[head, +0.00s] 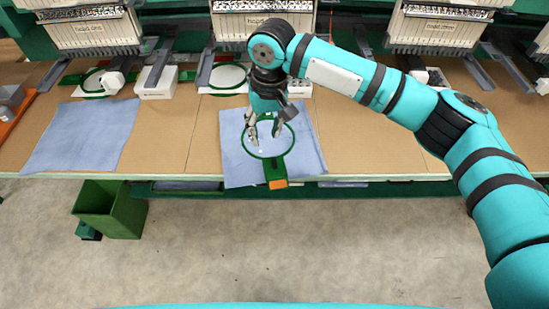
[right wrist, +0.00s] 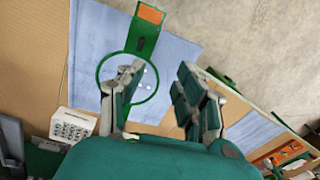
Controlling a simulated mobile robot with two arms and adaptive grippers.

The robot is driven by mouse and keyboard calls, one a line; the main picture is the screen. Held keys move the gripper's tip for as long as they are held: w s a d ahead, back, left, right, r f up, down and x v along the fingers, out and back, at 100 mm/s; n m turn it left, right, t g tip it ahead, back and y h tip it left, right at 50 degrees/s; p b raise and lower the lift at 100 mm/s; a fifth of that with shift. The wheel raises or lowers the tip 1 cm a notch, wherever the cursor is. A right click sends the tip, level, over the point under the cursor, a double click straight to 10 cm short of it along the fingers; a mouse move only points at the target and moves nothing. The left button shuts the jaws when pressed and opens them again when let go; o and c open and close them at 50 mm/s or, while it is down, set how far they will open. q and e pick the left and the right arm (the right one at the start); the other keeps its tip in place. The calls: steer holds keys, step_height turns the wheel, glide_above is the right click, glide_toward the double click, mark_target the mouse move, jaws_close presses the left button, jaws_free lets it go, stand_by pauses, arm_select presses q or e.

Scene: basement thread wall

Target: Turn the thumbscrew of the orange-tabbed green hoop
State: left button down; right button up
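The orange-tabbed green hoop (head: 268,157) lies on a blue cloth (head: 236,168) at the front of the table. Its orange tab (head: 277,184) points to the front edge. My right gripper (head: 265,134) hangs over the hoop's ring, fingers down, open and empty. In the right wrist view my right gripper (right wrist: 160,70) has its fingers wide apart. One finger overlaps the ring of the hoop (right wrist: 98,82), and the other is over the cloth beside it. The orange tab (right wrist: 151,14) is at the top there. I cannot make out the thumbscrew. My left gripper is out of view.
Embroidery machine heads (head: 262,22) line the back, with other green hoops (head: 228,77) beneath. A second blue cloth (head: 82,137) lies at left, and a white box (head: 156,82) stands behind. A green bin (head: 112,209) is on the floor. The table right of the hoop is clear.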

mark_target(274, 161)
step_height(274, 161, up, 3)
steer(key=w+d+m+h, duration=0.1)
steer(key=w+d, duration=0.1)
step_height(274, 161, down, 17)
steer(key=p, duration=0.2)
steer(key=shift+s+p, duration=0.1)
steer(key=shift+p, duration=0.2)
jaws_close()
